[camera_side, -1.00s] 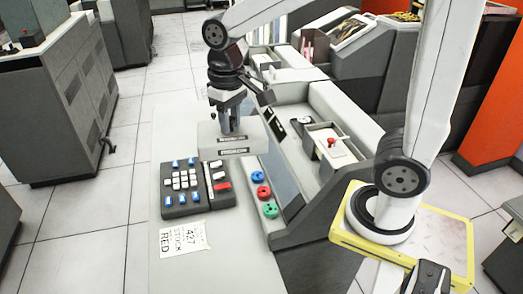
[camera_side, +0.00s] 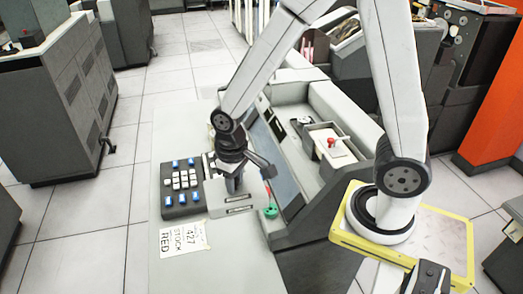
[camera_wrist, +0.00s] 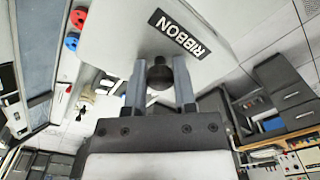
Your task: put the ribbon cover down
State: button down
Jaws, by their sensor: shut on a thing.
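The ribbon cover (camera_side: 215,204) is a light grey panel with dark label strips. It hangs from or lies under my gripper (camera_side: 233,186) in the side view, overlapping the right part of the dark keypad (camera_side: 180,198). In the wrist view the cover (camera_wrist: 215,20) fills the top, with an upside-down RIBBON label. My gripper (camera_wrist: 158,75) is shut there on the cover's dark round knob (camera_wrist: 160,77). I cannot tell whether the cover touches the surface below it.
The grey desk top (camera_side: 190,265) is bare at the front, apart from a paper note (camera_side: 183,239) reading RED STOCK 427. A green round knob (camera_side: 270,211) is right of the cover. A console with a red-knobbed box (camera_side: 333,150) stands to the right.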

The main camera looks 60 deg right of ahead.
notch_tip(320, 180, down, 12)
dwell(0.5)
jog(key=shift+f, duration=2.8)
jog(key=shift+f, duration=0.1)
jog(key=shift+f, duration=1.95)
jog(key=shift+f, duration=0.2)
jog(key=shift+c, duration=2.1)
grip_release()
jog(key=shift+r, duration=0.15)
